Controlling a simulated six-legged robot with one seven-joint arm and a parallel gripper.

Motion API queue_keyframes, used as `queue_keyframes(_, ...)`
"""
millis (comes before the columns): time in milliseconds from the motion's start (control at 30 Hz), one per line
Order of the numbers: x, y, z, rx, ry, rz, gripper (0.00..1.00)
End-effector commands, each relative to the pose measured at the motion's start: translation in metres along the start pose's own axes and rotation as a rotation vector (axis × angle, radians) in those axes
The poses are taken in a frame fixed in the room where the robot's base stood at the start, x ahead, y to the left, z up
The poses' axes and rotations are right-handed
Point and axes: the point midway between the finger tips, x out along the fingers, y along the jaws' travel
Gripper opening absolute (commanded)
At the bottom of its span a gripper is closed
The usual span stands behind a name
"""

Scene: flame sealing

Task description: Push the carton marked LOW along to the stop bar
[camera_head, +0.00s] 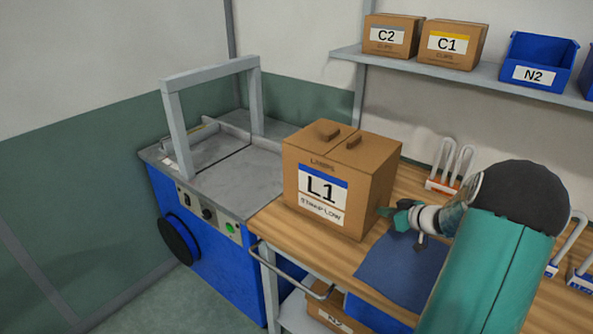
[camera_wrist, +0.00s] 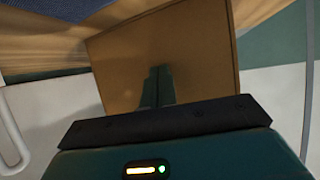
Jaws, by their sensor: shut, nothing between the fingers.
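The carton (camera_head: 345,185) is brown cardboard with two flap tabs on top. Its label reads L1 with a line that looks like "STAMP LOW". It stands upright on the wooden bench, close to the grey machine top on the left. My gripper (camera_head: 391,217) is shut and empty, low at the carton's right side; I cannot tell whether it touches. In the wrist view the carton's plain brown side (camera_wrist: 195,60) fills the middle, with my fingertips (camera_wrist: 157,80) in front of it. A low grey bar (camera_head: 235,133) crosses the machine top; the carton is apart from it.
The blue machine (camera_head: 220,262) has a grey upright frame (camera_head: 210,75) over its top. A dark blue mat (camera_head: 400,268) lies on the bench (camera_head: 300,225). A white rack (camera_head: 450,165) stands behind my arm. The shelf above holds cartons C2 (camera_head: 390,37) and C1 (camera_head: 450,44) and blue bin N2 (camera_head: 538,62).

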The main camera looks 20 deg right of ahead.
Motion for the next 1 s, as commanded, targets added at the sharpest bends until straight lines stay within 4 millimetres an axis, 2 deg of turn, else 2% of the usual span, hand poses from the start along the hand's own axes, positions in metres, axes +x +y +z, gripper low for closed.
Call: queue_keyframes(1000, 0.056, -0.017, -0.029, -0.001, 0.001, -0.002, 0.0)
